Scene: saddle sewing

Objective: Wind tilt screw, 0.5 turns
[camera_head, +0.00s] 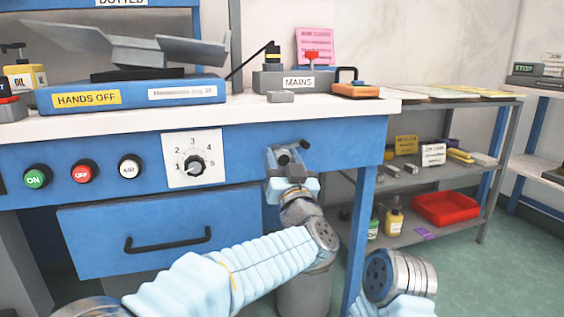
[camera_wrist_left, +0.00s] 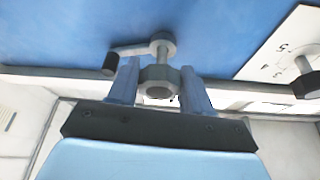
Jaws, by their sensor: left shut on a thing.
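The tilt screw (camera_wrist_left: 162,45) is a grey metal crank on the blue bench front, with a round hub, a short arm and a black knob (camera_wrist_left: 109,64). In the head view its crank (camera_head: 303,145) shows just above my left gripper (camera_head: 284,165), right of the numbered dial. In the left wrist view my left gripper (camera_wrist_left: 158,75) has one finger on each side of the screw's round end, shut on it. The knob lies outside the fingers, at the left. My right gripper is out of view; only part of my right arm shows, low at the right.
A dial panel (camera_head: 193,158) and several push buttons sit left of the screw. A drawer (camera_head: 160,230) with a black handle is below. The bench top holds a blue book (camera_head: 135,92) and a MAINS box (camera_head: 293,80). A shelf (camera_head: 430,178) stands at the right.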

